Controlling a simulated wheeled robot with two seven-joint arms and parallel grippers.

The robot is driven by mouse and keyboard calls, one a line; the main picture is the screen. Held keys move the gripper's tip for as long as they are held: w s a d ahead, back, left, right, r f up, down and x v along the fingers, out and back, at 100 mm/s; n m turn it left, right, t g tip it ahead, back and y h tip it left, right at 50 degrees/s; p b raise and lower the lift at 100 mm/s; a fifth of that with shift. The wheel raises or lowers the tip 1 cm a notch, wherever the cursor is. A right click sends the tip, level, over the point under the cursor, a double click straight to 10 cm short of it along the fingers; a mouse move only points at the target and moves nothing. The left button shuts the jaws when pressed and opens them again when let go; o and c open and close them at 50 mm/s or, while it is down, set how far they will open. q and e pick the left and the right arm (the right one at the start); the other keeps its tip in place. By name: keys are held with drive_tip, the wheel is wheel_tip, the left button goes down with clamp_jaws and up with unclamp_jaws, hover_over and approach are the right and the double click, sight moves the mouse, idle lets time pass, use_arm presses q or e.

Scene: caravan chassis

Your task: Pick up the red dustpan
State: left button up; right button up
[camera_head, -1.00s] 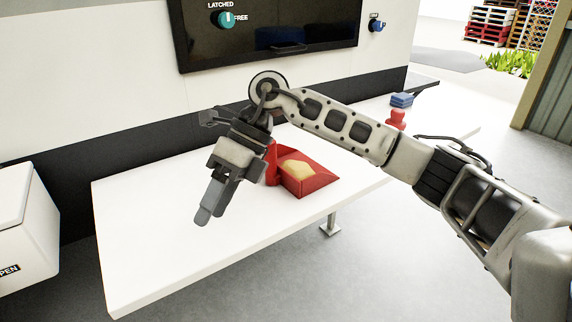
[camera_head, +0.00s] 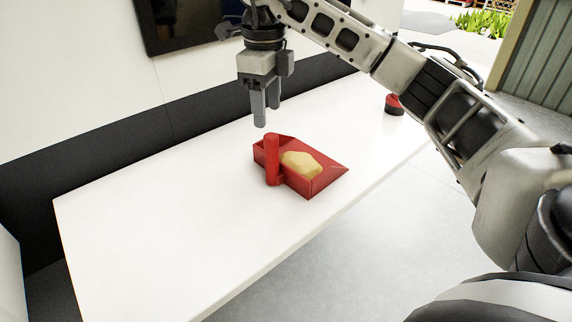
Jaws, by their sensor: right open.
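The red dustpan (camera_head: 327,181) lies on the white table (camera_head: 170,235), with an upright red handle (camera_head: 272,160) on its left side. A pale yellow lump (camera_head: 300,164) sits in its pan. My right gripper (camera_head: 267,115) points down above and slightly left of the dustpan, apart from it. Its fingers are open with nothing between them. My left gripper is not in view.
A red object with a dark base (camera_head: 394,104) stands on the table farther back to the right. A dark wall panel (camera_head: 185,22) is behind. The table's left and front parts are clear.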

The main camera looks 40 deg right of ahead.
sight(272, 150)
wheel_tip(272, 150, down, 5)
drive_tip(key=shift+r, duration=0.1)
drive_tip(key=shift+s+d+f+p, duration=0.15)
drive_tip(key=shift+f+p, duration=0.25)
drive_tip(key=shift+f, duration=1)
drive_tip(key=shift+s+a+f+p, duration=0.1)
drive_tip(key=shift+f+p, duration=0.25)
drive_tip(key=shift+f, duration=1)
clamp_jaws()
